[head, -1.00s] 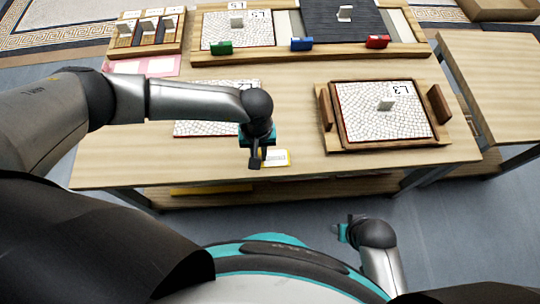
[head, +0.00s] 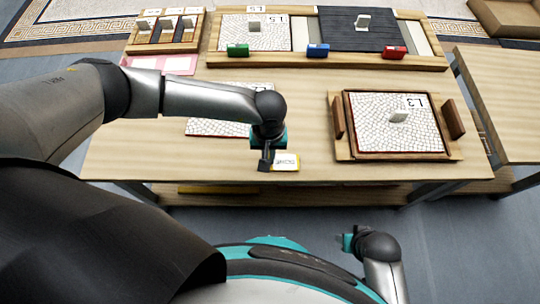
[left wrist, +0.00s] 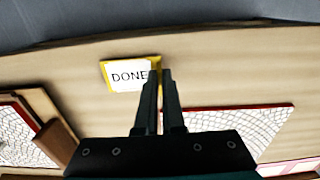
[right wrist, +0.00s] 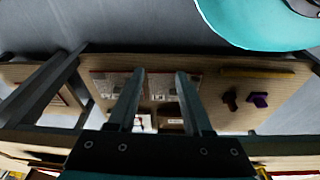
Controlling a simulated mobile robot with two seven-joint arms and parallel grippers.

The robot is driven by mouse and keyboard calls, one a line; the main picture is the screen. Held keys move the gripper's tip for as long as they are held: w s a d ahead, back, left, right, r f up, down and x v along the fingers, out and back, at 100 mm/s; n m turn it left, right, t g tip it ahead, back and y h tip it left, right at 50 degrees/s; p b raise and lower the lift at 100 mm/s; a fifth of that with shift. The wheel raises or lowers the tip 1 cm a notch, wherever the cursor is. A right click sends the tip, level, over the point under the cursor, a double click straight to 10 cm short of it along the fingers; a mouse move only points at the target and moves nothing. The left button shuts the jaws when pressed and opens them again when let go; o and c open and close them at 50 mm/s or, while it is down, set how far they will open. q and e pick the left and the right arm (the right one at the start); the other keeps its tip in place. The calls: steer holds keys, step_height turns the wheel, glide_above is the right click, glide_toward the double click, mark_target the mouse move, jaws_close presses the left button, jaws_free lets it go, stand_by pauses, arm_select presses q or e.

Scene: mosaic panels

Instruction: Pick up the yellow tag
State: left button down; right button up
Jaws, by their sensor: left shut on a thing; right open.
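The yellow tag (head: 287,161) is a small yellow-edged card with a white face reading DONE, near the table's front edge. It also shows in the left wrist view (left wrist: 125,75). My left gripper (head: 265,163) is shut on the tag's side edge; its fingertips (left wrist: 160,75) hide that edge. Whether the tag still touches the table is hard to tell. My right gripper (head: 347,240) is low in front of the table, open and empty; its spread fingers (right wrist: 160,75) show in the right wrist view.
A mosaic panel (head: 215,128) lies beyond my left gripper. A framed panel marked L3 (head: 375,130) sits on the right. A wooden rack (head: 225,60) with green, blue and red clips stands at the back. The lower shelf (right wrist: 215,110) holds panels and small dark and purple things.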

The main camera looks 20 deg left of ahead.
arm_select(q)
step_height(320, 180, up, 8)
steer(key=p, duration=0.3)
steer(key=shift+f, duration=0.15)
step_height(320, 180, up, 12)
steer(key=p, duration=0.3)
steer(key=shift+f, duration=0.15)
arm_select(e)
steer(key=s+d+f, duration=0.6)
steer(key=s+f, duration=0.2)
steer(key=s, duration=0.1)
steer(key=shift+d+f+h, duration=0.3)
steer(key=shift+d+f, duration=0.05)
steer(key=shift+d, duration=0.05)
